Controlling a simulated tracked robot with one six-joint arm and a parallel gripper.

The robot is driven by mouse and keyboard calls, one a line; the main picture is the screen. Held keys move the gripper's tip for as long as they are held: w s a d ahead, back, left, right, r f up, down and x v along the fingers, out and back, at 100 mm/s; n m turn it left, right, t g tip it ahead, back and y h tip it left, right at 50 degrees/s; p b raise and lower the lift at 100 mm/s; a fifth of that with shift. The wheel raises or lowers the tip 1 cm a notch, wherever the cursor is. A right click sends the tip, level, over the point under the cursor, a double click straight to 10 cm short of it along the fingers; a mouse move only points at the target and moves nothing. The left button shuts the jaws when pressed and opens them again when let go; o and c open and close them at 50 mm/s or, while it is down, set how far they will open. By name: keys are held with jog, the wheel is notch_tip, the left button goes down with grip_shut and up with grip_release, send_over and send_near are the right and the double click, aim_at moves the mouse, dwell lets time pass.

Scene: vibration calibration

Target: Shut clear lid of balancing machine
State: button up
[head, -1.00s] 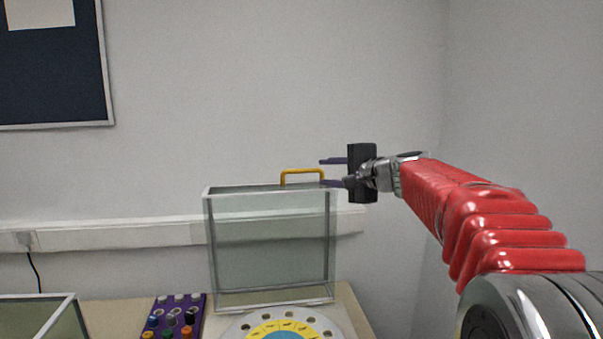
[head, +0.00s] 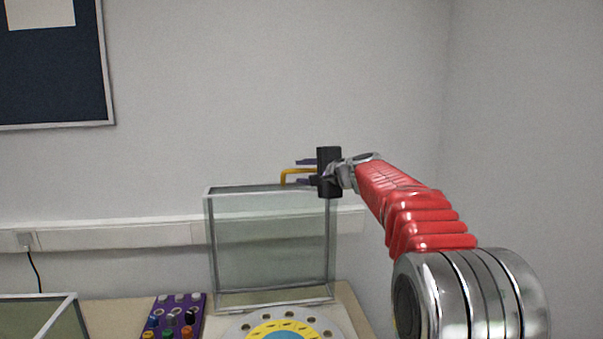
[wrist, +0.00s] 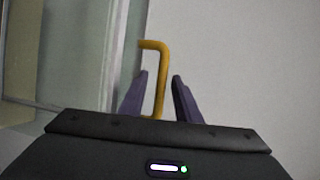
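The clear lid (head: 270,245) of the balancing machine stands upright and open, with a pale frame. It also shows at the left of the wrist view (wrist: 75,50). A yellow handle (head: 284,178) sits on the lid's top edge, its right part hidden behind my gripper in the head view. My gripper (head: 306,171) is open at the handle. In the wrist view, its two purple fingers (wrist: 160,90) stand on either side of the yellow handle (wrist: 163,65), with a visible gap at least on the right. The machine's round disc (head: 285,328) shows below the lid.
A purple control panel (head: 174,318) with coloured knobs stands left of the lid on the table (head: 110,312). Another glass-sided box (head: 45,315) is at lower left. A wall trunking (head: 130,235) runs behind. The air above the lid is clear.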

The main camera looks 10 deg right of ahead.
jog(key=shift+w+a+f, duration=0.1)
jog(key=shift+w+a, duration=0.2)
jog(key=shift+w, duration=0.3)
jog(key=shift+f, duration=0.1)
grip_shut()
dwell(0.3)
